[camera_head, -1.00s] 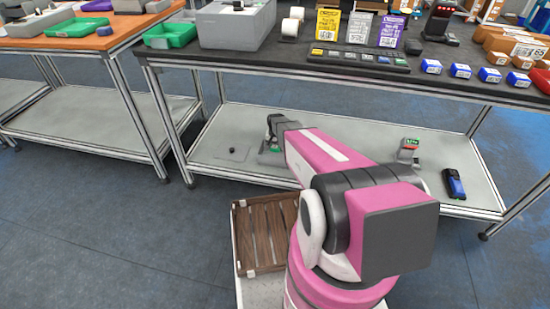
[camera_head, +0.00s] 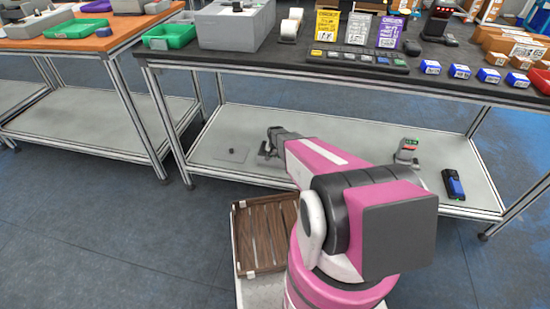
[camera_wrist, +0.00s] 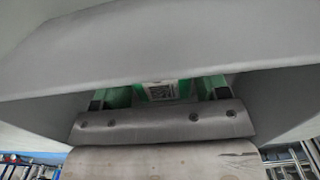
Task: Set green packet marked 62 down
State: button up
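The green packet (camera_wrist: 160,91) shows in the wrist view, in a narrow gap below the grey gripper body. Its white label with a dark printed code faces the camera, but the number is not readable. My gripper (camera_wrist: 159,93) appears shut on it, with dark finger parts at the packet's left and right ends. In the head view my gripper (camera_head: 268,150) is low under the dark table, over the left part of the grey lower shelf (camera_head: 330,170). The packet is not clearly visible there. Whether it touches the shelf cannot be told.
The dark tabletop (camera_head: 290,57) hangs above. A wooden crate (camera_head: 262,232) sits in front. The shelf's middle is clear.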

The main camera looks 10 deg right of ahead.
aim_at(275, 157)
jog(key=shift+o, duration=0.9)
notch_tip(275, 157, up, 12)
jog(key=s+r+n, duration=0.4)
jog(key=s+r, duration=1.6)
jog(key=s, duration=0.5)
jog(key=shift+r+n, duration=0.2)
jog(key=shift+n, duration=0.1)
